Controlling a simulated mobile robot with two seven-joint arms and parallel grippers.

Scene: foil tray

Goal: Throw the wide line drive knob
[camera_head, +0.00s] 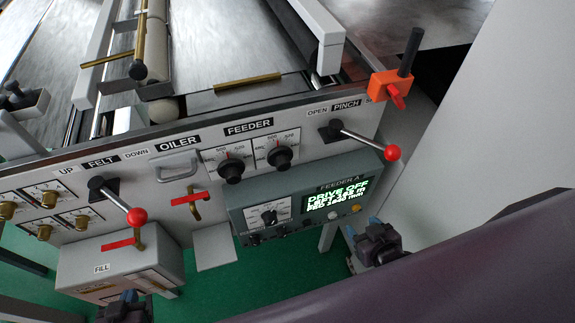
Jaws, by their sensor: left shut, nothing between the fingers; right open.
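The grey FEEDER A control box (238,222) hangs at the lower front of the machine panel. On it is a dark pointer knob on a white dial (268,216); its small labels are too small to read, so I cannot tell whether it is the wide line drive knob. The lit display (335,198) beside it reads DRIVE OFF on top. My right gripper (376,242) is open, right of and below the box, apart from it. My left gripper (126,307) is shut and empty at the bottom edge, below the FILL box and far left of the dial.
Red-balled levers stand out at FELT (137,217) and PINCH (392,153). Two black FEEDER knobs (280,156) sit above the box. The grey FILL box (100,262) and red-handled valves are at left. Green floor (290,285) is open below the box.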

